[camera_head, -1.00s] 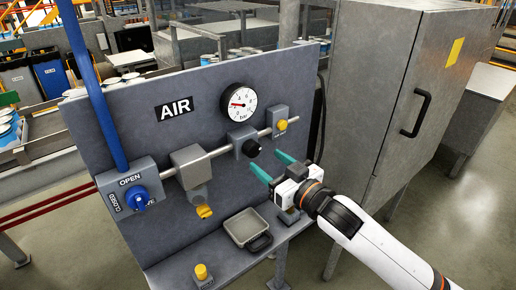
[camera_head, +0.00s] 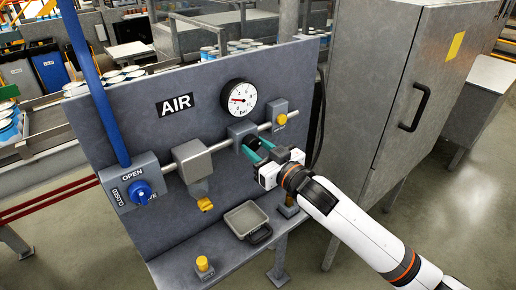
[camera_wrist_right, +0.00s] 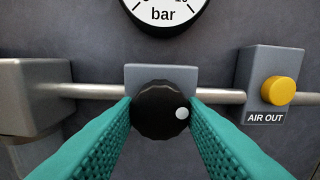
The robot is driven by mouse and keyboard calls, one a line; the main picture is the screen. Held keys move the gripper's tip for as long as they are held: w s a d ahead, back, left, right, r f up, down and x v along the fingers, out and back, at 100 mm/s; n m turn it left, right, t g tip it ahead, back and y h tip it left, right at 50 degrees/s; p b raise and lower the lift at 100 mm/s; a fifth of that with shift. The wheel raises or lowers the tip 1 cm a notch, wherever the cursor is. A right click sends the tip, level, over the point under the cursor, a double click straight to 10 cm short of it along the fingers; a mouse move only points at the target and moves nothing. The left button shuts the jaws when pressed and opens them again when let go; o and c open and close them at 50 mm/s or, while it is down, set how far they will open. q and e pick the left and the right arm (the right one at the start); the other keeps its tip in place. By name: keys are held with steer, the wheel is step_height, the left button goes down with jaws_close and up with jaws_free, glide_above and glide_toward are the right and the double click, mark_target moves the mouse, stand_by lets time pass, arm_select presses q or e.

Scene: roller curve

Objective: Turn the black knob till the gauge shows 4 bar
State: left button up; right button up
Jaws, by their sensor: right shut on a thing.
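The black knob (camera_wrist_right: 158,110) sits on the front of a grey regulator block (camera_wrist_right: 160,74) on the pipe, with a white dot at its right side. My right gripper (camera_wrist_right: 160,122) has its teal fingers closed on the knob, one on each side. In the head view, my right gripper (camera_head: 257,150) reaches in from the right and hides most of the knob. The round white gauge (camera_head: 239,97) is above it, with a red needle pointing left; its exact reading is too small to tell. The wrist view shows only the gauge's lower part. My left gripper is not in view.
A blue valve handle (camera_head: 139,193) is at the left of the panel (camera_head: 140,110). A yellow AIR OUT button (camera_wrist_right: 279,90) is right of the knob. A grey cabinet (camera_head: 385,80) stands at the right.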

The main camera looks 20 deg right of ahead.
steer(key=m+p, duration=0.3)
steer(key=m, duration=0.1)
steer(key=shift+r+m, duration=0.15)
steer(key=shift+m, duration=0.15)
steer(key=shift+m+p, duration=1.25)
steer(key=shift+m, duration=0.85)
steer(key=o, duration=1)
